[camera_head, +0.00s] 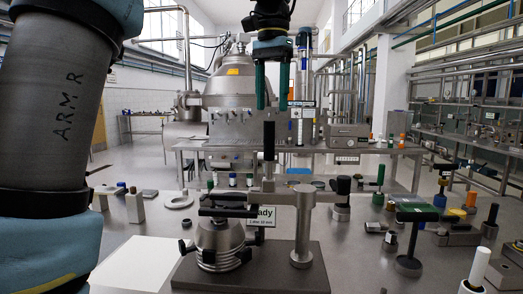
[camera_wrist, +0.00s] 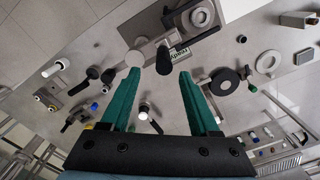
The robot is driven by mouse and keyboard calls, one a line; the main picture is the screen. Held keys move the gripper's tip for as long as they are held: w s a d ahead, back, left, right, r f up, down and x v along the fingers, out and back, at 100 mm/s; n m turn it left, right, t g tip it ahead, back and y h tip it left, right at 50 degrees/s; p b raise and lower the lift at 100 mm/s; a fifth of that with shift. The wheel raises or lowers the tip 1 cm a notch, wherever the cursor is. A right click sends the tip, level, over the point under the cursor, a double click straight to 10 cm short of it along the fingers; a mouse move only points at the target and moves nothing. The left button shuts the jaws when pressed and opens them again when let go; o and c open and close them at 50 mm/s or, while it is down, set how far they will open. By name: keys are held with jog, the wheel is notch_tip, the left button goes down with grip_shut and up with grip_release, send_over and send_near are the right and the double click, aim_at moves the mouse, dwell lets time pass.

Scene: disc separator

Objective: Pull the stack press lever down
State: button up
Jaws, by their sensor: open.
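The stack press stands at the front centre in the head view, with a dark base plate (camera_head: 312,270), a grey post (camera_head: 302,225) and a ribbed disc stack (camera_head: 220,240) under its arm. Its lever has an upright black handle (camera_head: 269,148). My gripper (camera_head: 272,106) points down above the handle, its two green fingers apart and empty. In the wrist view the black handle (camera_wrist: 163,58) shows between and just beyond the fingertips (camera_wrist: 159,73). The fingers do not appear to touch it. The post's round top (camera_wrist: 134,58) shows beside the left fingertip.
A small "Ready" sign (camera_head: 263,216) stands behind the press. A white sheet (camera_head: 140,262) lies at left. A flat ring (camera_head: 179,201) lies at left. A large separator (camera_head: 232,95) stands behind.

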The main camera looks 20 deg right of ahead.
aim_at(269, 156)
jog(key=f, duration=1.1)
jog(key=shift+w+a, duration=0.1)
jog(key=shift+w, duration=0.25)
grip_shut()
jog(key=shift+r, duration=0.1)
dwell(0.8)
